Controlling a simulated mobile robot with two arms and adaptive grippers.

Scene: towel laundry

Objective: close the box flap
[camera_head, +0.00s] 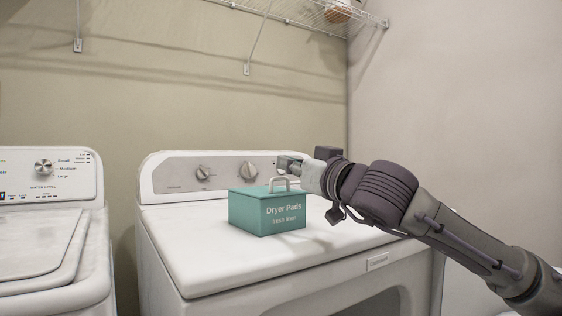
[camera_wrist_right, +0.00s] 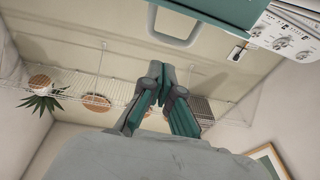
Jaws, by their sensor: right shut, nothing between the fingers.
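The teal box (camera_head: 267,213) labelled "Dryer Pads fresh linen" sits upright on top of the dryer. Its top flap (camera_head: 258,189) looks flat or nearly flat on the box; any small gap is too small to tell. A pale handle (camera_head: 279,182) stands up at the top. In the right wrist view, part of the teal box (camera_wrist_right: 225,10) and the handle (camera_wrist_right: 173,38) show at the top edge. My right gripper (camera_head: 284,163) is shut and empty, just above and behind the handle. Its closed fingers (camera_wrist_right: 159,72) also show in the wrist view. My left gripper is out of view.
The white dryer (camera_head: 215,265) has a control panel with knobs (camera_head: 249,171) close behind the box. A washer (camera_head: 45,245) stands to the left. A wire shelf (camera_head: 300,15) hangs high on the wall. The dryer top is otherwise clear.

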